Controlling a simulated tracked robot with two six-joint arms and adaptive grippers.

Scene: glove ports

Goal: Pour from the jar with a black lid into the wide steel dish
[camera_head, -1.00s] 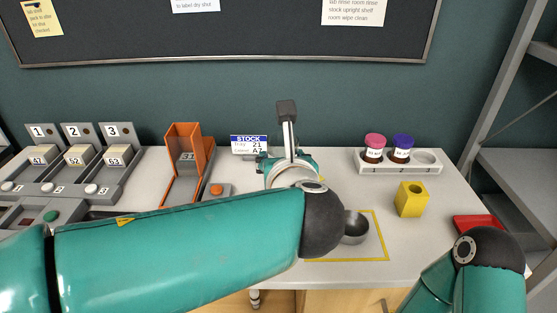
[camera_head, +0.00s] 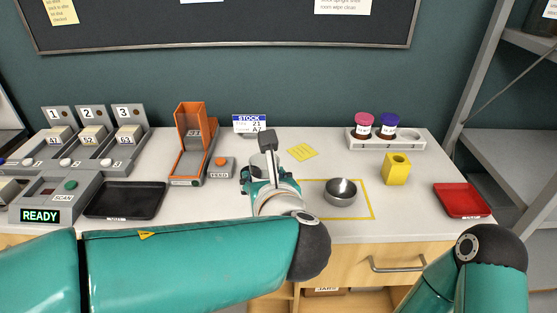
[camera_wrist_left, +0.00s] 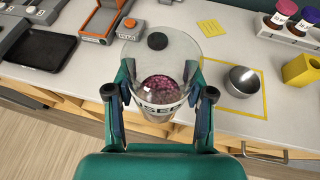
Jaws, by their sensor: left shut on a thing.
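My left gripper (camera_head: 264,174) is shut on a clear jar (camera_wrist_left: 160,98) with dark purple, grainy contents and a partly readable label. The wide steel dish (camera_head: 341,193) stands in a yellow outlined square, right of my left gripper. It also shows in the left wrist view (camera_wrist_left: 243,82), apart from the jar, and looks empty. My right gripper is out of view.
A yellow block (camera_head: 396,170) and a red tray (camera_head: 462,201) stand right of the dish. A white rack (camera_head: 350,140) with two capped jars is behind. An orange feeder (camera_head: 190,140) and a black tray (camera_head: 125,200) are at left. A yellow note (camera_head: 302,152) lies behind the dish.

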